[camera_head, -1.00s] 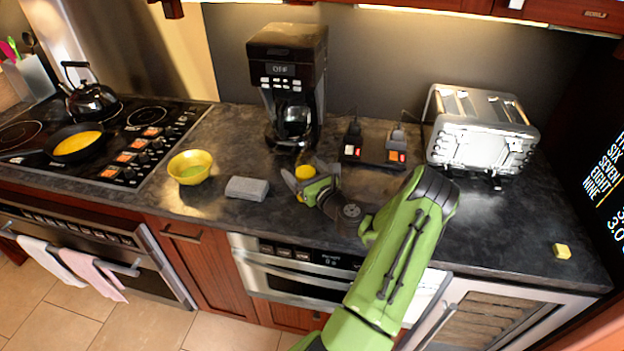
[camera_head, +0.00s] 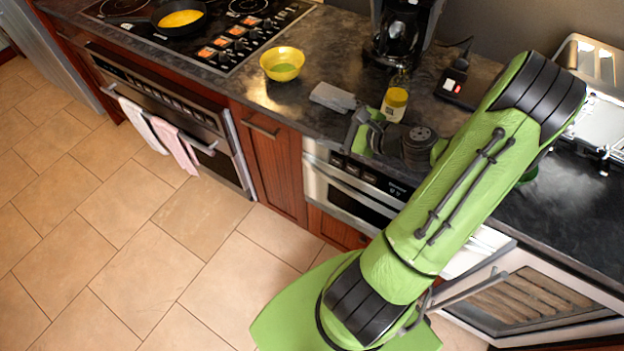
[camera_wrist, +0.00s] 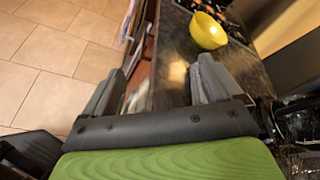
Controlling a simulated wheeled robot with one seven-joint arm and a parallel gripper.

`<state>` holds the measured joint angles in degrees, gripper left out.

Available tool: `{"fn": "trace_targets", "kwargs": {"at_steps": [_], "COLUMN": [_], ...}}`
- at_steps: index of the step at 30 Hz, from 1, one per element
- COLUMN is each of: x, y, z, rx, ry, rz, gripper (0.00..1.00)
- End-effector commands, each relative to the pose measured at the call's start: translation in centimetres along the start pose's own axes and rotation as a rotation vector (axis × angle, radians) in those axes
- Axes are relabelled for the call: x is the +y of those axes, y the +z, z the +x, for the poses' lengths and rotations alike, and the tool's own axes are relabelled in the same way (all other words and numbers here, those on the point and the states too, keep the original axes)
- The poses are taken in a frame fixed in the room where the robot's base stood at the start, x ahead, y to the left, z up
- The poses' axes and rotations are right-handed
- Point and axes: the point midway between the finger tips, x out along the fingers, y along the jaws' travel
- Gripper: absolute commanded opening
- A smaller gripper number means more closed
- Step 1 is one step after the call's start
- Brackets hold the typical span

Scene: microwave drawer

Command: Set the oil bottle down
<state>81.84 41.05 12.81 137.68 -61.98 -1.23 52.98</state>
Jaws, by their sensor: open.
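The oil bottle (camera_head: 395,103), a small container with yellow contents, appears to stand upright on the dark counter (camera_head: 300,110), just behind my gripper in the head view. My gripper (camera_head: 358,124) is near the counter's front edge, above the built-in microwave. It points left and is open, apart from the bottle as far as I can see. In the wrist view my gripper (camera_wrist: 155,88) has its two grey fingers spread with nothing held between them. The bottle cannot be made out in the wrist view.
A toaster (camera_head: 600,100) is farther right. The microwave drawer (camera_head: 350,190) is below the counter.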

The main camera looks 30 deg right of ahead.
Motion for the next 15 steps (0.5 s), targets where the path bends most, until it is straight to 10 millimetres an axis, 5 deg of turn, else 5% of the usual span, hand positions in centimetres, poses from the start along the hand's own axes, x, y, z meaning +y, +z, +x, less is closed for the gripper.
{"fn": "trace_targets", "kwargs": {"at_steps": [1, 5, 9, 15], "x": [2.2, 7.6, 10.9, 12.4], "y": [3.2, 8.8, 13.8, 19.3], "z": [1.4, 1.7, -1.5, -9.3], "rx": [0.000, -0.004, -0.015, -0.026], "ry": [0.161, 0.525, 0.800, 0.947], "rz": [-0.212, -0.749, -1.292, -1.892], "gripper": [0.92, 0.92, 0.92, 0.92]}}
